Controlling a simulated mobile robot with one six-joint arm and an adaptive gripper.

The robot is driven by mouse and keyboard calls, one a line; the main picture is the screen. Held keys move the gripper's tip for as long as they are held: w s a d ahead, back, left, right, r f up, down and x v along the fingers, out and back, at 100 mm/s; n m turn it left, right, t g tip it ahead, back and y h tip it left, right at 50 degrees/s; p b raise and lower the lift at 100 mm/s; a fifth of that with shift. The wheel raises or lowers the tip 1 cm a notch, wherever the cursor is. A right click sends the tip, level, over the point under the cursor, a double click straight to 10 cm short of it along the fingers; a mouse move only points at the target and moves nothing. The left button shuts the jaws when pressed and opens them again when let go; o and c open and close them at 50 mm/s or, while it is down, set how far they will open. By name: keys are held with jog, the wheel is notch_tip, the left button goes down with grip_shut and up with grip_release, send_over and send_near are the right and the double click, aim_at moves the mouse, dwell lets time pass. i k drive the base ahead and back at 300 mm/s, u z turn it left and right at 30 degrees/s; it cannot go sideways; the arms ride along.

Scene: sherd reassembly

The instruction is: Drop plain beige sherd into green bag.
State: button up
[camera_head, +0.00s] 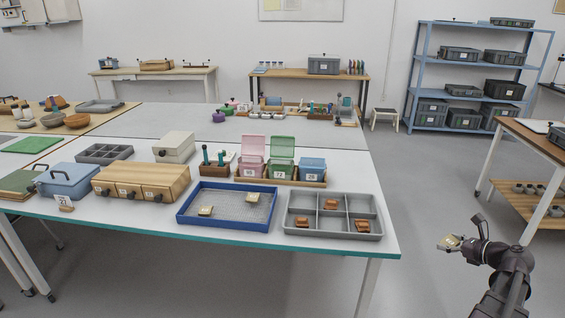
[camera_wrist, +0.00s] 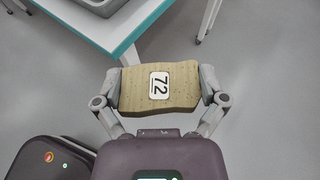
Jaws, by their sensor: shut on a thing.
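A plain beige sherd (camera_wrist: 160,86) with a white label reading 72 is held between the two fingers of my gripper (camera_wrist: 160,88) in the wrist view. In the head view my gripper (camera_head: 463,245) is at the lower right, off the table's right end, with the sherd (camera_head: 449,243) at its tip. The green bag (camera_head: 281,158) stands open on the table, between a pink bag (camera_head: 251,158) and a blue bag (camera_head: 312,169). A white number label is on its front. The inside of the green bag cannot be made out.
The bags stand in a wooden tray (camera_head: 262,178). In front are a blue-rimmed mesh tray (camera_head: 228,222) with two beige sherds and a grey divided tray (camera_head: 333,232) with several brown sherds. A wooden drawer box (camera_head: 141,182) stands left. Open floor surrounds my gripper.

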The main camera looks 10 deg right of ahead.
aim_at(279, 177)
jog(key=z, duration=0.05)
jog(key=i, duration=0.65)
jog(key=u, duration=0.15)
jog(key=k, duration=0.15)
jog(key=z, duration=2.75)
